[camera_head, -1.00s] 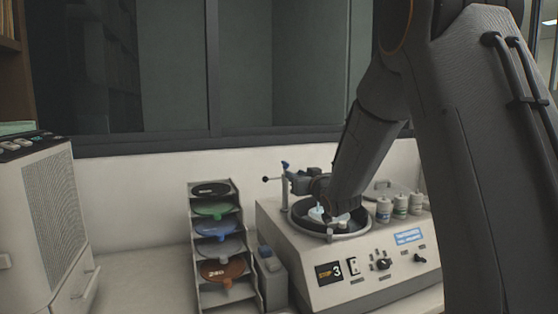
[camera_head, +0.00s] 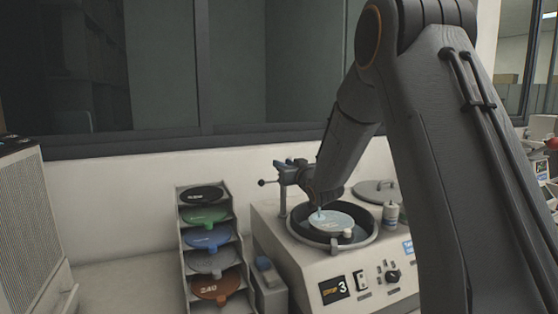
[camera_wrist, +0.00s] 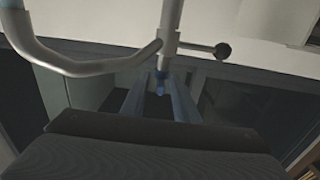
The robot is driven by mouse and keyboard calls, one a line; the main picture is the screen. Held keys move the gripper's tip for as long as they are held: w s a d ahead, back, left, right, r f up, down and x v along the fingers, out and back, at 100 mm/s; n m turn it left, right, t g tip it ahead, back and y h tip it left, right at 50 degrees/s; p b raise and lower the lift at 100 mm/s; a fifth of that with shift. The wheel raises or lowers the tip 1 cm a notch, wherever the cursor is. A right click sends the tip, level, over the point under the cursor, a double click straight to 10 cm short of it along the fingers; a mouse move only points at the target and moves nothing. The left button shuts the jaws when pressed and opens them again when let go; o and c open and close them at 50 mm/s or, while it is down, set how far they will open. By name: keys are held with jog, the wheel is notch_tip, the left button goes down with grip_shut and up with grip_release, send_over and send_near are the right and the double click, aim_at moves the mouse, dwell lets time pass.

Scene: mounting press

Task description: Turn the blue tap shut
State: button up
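The blue tap (camera_wrist: 160,86) sits on the end of a grey pipe in the wrist view. It lies between the two fingers of my gripper (camera_wrist: 160,98), with a visible gap on either side. In the head view my gripper (camera_head: 288,174) is at the tap pipe above the machine's left rim, and a small blue part of the tap (camera_head: 289,161) shows above it. The fingers look open. Contact with the tap cannot be seen. A pale blue streak, perhaps water, falls onto the pale disc (camera_head: 338,226) in the bowl.
The grinding machine (camera_head: 300,262) has a dark round bowl (camera_head: 372,236) and a front panel with knobs. A side lever with a black ball (camera_wrist: 222,51) is close by the tap. A rack of coloured discs (camera_head: 183,270) stands left.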

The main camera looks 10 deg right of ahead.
jog(key=shift+w+a+p, duration=0.25)
jog(key=shift+w+p, duration=0.15)
jog(key=shift+w, duration=0.75)
jog(key=shift+w+a+p, duration=0.2)
jog(key=shift+w+p, duration=0.15)
jog(key=shift+w, duration=0.75)
grip_shut()
